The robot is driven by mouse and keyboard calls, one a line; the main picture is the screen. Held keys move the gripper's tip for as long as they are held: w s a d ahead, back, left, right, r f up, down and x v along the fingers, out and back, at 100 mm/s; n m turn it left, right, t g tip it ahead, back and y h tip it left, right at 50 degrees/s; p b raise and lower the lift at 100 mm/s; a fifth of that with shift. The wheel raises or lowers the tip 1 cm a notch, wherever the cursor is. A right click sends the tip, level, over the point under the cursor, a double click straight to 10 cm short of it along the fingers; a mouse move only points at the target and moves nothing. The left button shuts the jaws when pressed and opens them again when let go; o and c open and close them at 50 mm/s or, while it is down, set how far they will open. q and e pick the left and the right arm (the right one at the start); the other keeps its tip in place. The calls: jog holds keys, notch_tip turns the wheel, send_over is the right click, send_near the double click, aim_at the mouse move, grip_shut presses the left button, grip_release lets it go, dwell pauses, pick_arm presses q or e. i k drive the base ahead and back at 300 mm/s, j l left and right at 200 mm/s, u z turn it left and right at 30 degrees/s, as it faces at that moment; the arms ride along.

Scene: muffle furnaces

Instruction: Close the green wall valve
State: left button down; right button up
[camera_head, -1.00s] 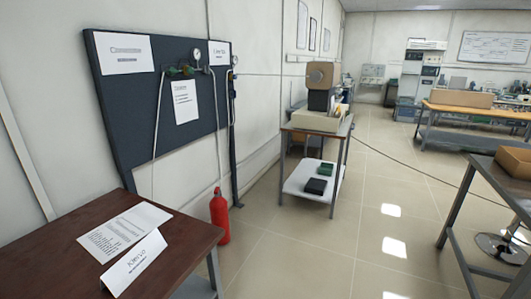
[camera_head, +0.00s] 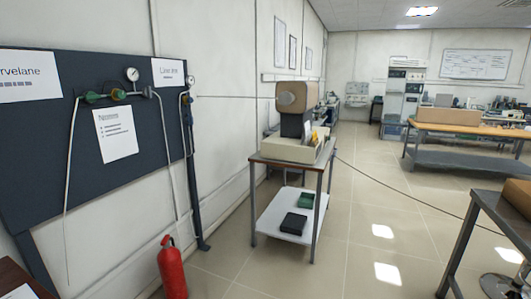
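The green wall valve (camera_head: 93,97) is on the dark wall panel (camera_head: 50,140) at the left of the head view. A grey tube hangs from the valve's left end. Whether the valve is open or shut is too small to tell. Neither of my grippers shows in the head view.
A red fire extinguisher (camera_head: 172,268) stands on the floor below the panel. A trolley (camera_head: 262,158) carrying a beige device stands ahead. A dark wooden table corner (camera_head: 14,278) is at the lower left and a metal table (camera_head: 500,215) at the right.

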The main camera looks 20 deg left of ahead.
aim_at(91, 96)
jog(key=i+u, duration=0.5)
jog(key=i+l+u, duration=0.1)
jog(key=i+u, duration=0.35)
jog(key=i+l+u, duration=0.25)
jog(key=u, duration=0.25)
jog(key=i, duration=0.1)
